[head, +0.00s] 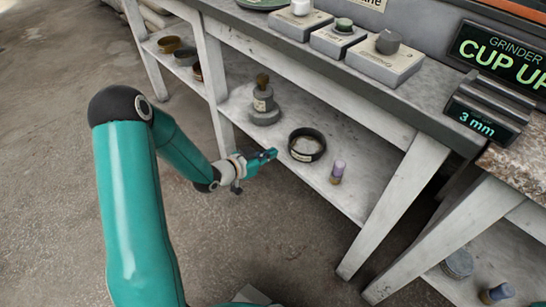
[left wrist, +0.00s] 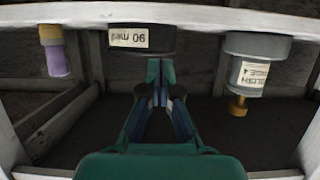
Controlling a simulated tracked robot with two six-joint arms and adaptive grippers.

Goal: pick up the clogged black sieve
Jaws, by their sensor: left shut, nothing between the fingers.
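The black sieve (head: 319,146) is a round, dark-rimmed pan with pale material inside and a white label on its front. It sits on the lower shelf of the bench. My left gripper (head: 270,155) is just left of the sieve, near the shelf's front edge, with its fingers shut and empty. In the left wrist view, which looks upside down, the sieve (left wrist: 116,42) is at top centre, straight beyond the shut fingertips (left wrist: 160,64). Whether the tips touch it cannot be told. My right gripper is not in view.
Bowls (head: 185,57) are farther left. The upper bench top (head: 262,30) overhangs. A white leg (head: 395,205) stands at right.

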